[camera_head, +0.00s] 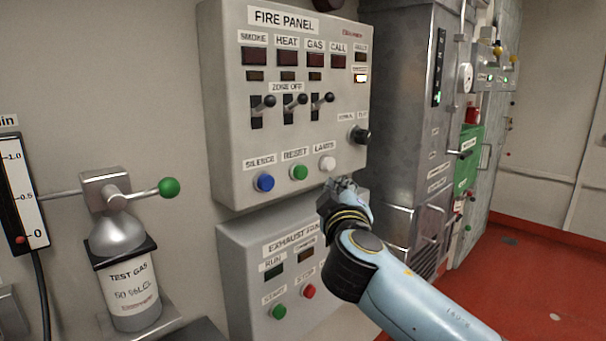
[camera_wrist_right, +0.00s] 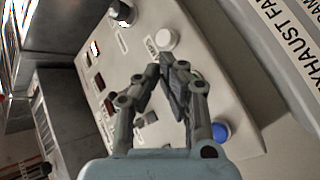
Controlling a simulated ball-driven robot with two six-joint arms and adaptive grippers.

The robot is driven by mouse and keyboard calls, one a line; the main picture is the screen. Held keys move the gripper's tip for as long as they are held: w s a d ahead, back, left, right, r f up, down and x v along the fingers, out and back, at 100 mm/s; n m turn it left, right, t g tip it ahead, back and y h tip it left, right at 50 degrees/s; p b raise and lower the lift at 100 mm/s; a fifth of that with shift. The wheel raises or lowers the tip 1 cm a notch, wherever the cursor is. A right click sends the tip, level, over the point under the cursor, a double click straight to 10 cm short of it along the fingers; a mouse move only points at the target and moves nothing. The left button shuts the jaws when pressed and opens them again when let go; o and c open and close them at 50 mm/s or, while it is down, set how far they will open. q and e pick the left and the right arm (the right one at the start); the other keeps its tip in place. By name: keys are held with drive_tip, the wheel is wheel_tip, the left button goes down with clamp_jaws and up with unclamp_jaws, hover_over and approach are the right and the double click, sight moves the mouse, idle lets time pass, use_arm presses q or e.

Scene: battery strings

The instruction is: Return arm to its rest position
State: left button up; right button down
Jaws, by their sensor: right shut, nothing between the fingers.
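My right arm (camera_head: 400,292) reaches in from the lower right in the head view. Its gripper (camera_head: 342,184) is at the lower edge of the grey fire panel (camera_head: 222,120), just below the white LAMPS button (camera_head: 327,163). In the right wrist view the gripper (camera_wrist_right: 165,68) has its fingertips together with nothing between them. The panel face lies behind the fingers, with the white button (camera_wrist_right: 166,38) above them and the blue button (camera_wrist_right: 220,132) to the lower right. The green button is mostly hidden by a finger. I cannot tell whether the fingers touch the panel. My left gripper is not in view.
The exhaust fan box (camera_head: 235,262) sits just below, partly behind my right arm. A test gas bottle (camera_head: 130,290) with a green-knobbed valve (camera_head: 168,187) stands at the left. A metal cabinet (camera_head: 400,110) is right of the panel. Red floor (camera_head: 520,285) is open at the right.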

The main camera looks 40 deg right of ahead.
idle(0.5)
drive_tip(key=s+a+f+n+g+y+b, duration=0.15)
drive_tip(key=s+f+b, duration=0.25)
drive_tip(key=f, duration=1.1)
drive_tip(key=s+f+g+y+b, duration=0.2)
drive_tip(key=s+f+g+b, duration=0.1)
drive_tip(key=f, duration=1.3)
drive_tip(key=s+a+f+g+y+b, duration=0.15)
drive_tip(key=s+f+b, duration=0.25)
drive_tip(key=f, duration=1.1)
drive_tip(key=s+a+f+g+y+b, duration=0.2)
drive_tip(key=s+f+g, duration=0.1)
drive_tip(key=s+f, duration=0.65)
drive_tip(key=s+a+f+g+y+b, duration=0.2)
drive_tip(key=s+a+f, duration=0.1)
drive_tip(key=s+f, duration=0.7)
drive_tip(key=s+a+f+m+g+y, duration=0.1)
drive_tip(key=s+a+f, duration=0.1)
drive_tip(key=s+f, duration=0.2)
drive_tip(key=s+a+f+m+g+y, duration=0.1)
drive_tip(key=s+f, duration=0.3)
drive_tip(key=s, duration=0.7)
drive_tip(key=shift+a+f+m+y+b, duration=0.3)
drive_tip(key=shift+a+f+m, duration=0.1)
drive_tip(key=shift+a, duration=0.15)
